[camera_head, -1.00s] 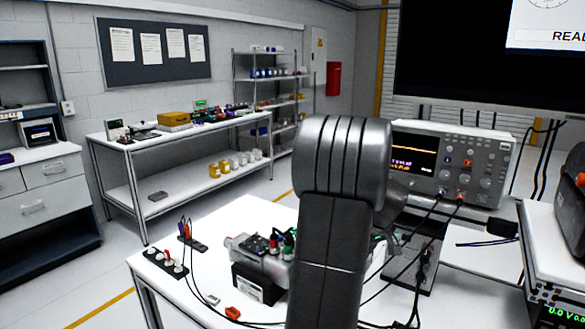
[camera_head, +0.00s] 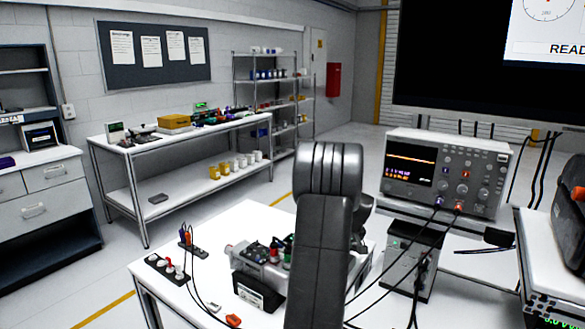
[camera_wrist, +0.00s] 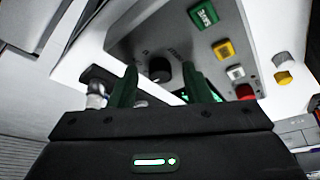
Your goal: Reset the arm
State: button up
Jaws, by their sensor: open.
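In the wrist view my gripper (camera_wrist: 163,86) is open, with its two green fingers apart and nothing seen between the tips but the scene beyond. A black knob (camera_wrist: 159,69) on a grey panel (camera_wrist: 150,40) shows past the fingers, and I cannot tell the gap to it. The panel also carries a green button (camera_wrist: 203,14), a yellow button (camera_wrist: 223,49) and a red button (camera_wrist: 245,91). In the head view a grey device on a black base (camera_head: 258,288) stands on the white bench, partly behind my arm. My arm hides my gripper there.
A power strip (camera_head: 166,268) and an orange piece (camera_head: 233,320) lie at the left and front. A dark box (camera_head: 412,262) stands right of my arm.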

jog(key=shift+s+a+r+m+h+p, duration=0.15)
jog(key=shift+r+m+h+p, duration=0.2)
jog(key=shift+m+p, duration=0.5)
jog(key=shift+a+f+m+h+p, duration=0.1)
jog(key=shift+m+h+p, duration=0.35)
jog(key=shift+m, duration=0.8)
jog(key=shift+a+f+m+h, duration=0.1)
jog(key=shift+m+h, duration=0.35)
jog(key=shift+m, duration=0.7)
jog(key=shift+a+m+h, duration=0.1)
jog(key=shift+m+h, duration=0.35)
jog(key=shift+m, duration=0.7)
jog(key=b+v, duration=0.1)
jog(key=v, duration=0.7)
jog(key=shift+r, duration=0.3)
jog(key=shift+s+f, duration=0.1)
